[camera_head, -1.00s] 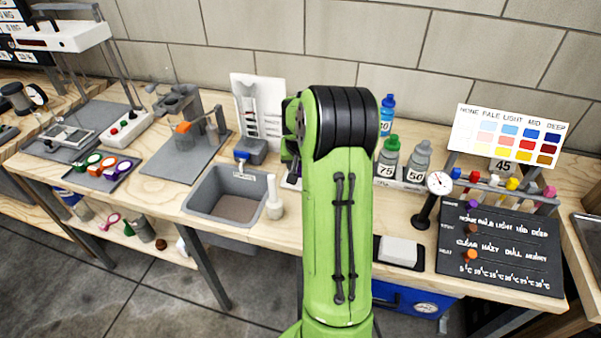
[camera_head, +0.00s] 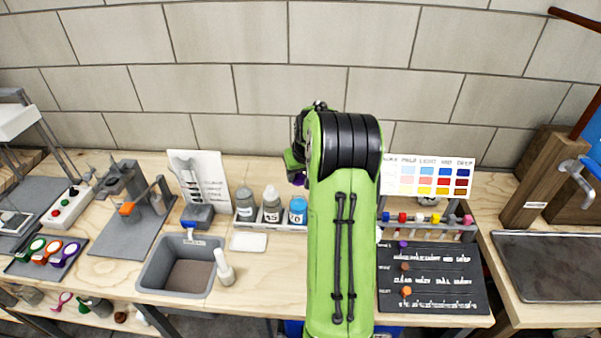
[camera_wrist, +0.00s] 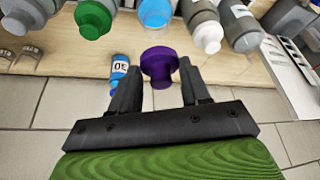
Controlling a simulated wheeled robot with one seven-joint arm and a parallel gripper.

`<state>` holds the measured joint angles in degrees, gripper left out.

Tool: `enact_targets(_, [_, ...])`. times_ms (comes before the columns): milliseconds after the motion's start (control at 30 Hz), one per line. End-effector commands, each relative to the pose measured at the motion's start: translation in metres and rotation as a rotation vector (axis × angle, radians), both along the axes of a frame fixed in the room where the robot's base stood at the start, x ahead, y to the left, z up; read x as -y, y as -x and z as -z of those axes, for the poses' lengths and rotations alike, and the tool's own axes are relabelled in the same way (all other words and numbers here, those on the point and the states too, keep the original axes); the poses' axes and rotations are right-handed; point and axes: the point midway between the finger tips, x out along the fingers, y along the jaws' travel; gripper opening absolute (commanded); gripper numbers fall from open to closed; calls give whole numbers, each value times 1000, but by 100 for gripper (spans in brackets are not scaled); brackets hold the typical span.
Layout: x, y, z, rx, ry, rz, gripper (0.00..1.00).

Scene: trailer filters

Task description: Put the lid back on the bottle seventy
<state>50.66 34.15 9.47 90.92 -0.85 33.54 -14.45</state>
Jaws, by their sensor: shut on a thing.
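My gripper (camera_wrist: 160,68) is shut on a purple lid (camera_wrist: 160,60), which sits between the fingertips in the wrist view. In the head view only a bit of purple (camera_head: 298,181) shows beside my green arm, which hides most of the gripper. The wrist view shows a small blue bottle (camera_wrist: 120,72) with a white number label just left of the lid; the number is not clearly readable. I cannot tell which bottle is seventy.
A rack holds a grey bottle (camera_head: 245,203), a white-capped bottle (camera_head: 271,205) and a blue bottle (camera_head: 298,211). A sink (camera_head: 155,282), a white dish (camera_head: 249,242) and a dark slider board (camera_head: 430,290) stand nearby. My arm hides the bench between rack and board.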

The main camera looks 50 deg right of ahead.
Motion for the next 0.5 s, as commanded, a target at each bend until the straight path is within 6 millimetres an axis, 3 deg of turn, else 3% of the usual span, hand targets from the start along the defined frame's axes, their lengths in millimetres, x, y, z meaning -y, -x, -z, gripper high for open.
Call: enact_targets(500, [0,0,59,0,0,1,19])
